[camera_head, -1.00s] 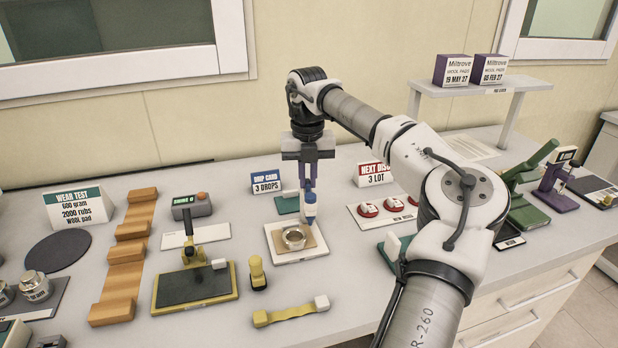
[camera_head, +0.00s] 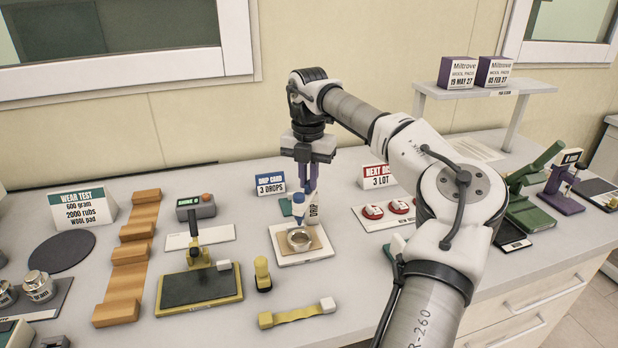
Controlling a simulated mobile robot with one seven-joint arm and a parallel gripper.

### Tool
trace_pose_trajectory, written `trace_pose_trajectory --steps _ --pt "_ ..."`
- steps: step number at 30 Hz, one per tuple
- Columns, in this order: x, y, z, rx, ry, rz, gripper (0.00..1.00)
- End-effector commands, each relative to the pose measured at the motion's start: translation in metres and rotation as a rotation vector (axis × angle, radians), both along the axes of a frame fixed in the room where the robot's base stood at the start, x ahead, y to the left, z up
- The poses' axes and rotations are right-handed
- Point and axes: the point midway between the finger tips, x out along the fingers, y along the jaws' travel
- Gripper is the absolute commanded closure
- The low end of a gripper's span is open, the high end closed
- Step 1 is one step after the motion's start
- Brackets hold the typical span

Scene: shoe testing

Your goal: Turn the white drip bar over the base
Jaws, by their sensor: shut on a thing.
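My gripper (camera_head: 307,186) points down with its purple fingers, shut on the white drip bar (camera_head: 314,210), which has dark lettering on its near end. The fingers hide much of the bar. A small white bottle with a blue top (camera_head: 299,206) is beside the fingers, just left of the lettered end. A white base (camera_head: 318,258) lies in front, with a tan square and a metal ring (camera_head: 299,239) on it. The bar's end and the bottle appear above the back edge of the base. A green block (camera_head: 285,207) shows behind the bottle.
A blue drop card (camera_head: 270,184) stands behind. Red discs on a white card (camera_head: 372,212) lie to the right, near my arm.

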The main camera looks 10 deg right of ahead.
Motion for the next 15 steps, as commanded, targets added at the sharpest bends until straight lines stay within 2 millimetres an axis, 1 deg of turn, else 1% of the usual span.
trace_pose_trajectory --steps 7,8,12,13,15 --pt "0.0007 0.0003 0.0010 0.001 -0.003 -0.004 1.00" --pt "0.0007 0.0003 0.0011 0.001 -0.003 -0.004 0.88" --pt "0.0005 0.0002 0.0008 0.001 -0.003 -0.002 0.70" --pt "0.0005 0.0002 0.0008 0.001 -0.003 -0.002 0.67" --pt "0.0003 0.0001 0.0006 0.001 -0.002 -0.002 0.67"
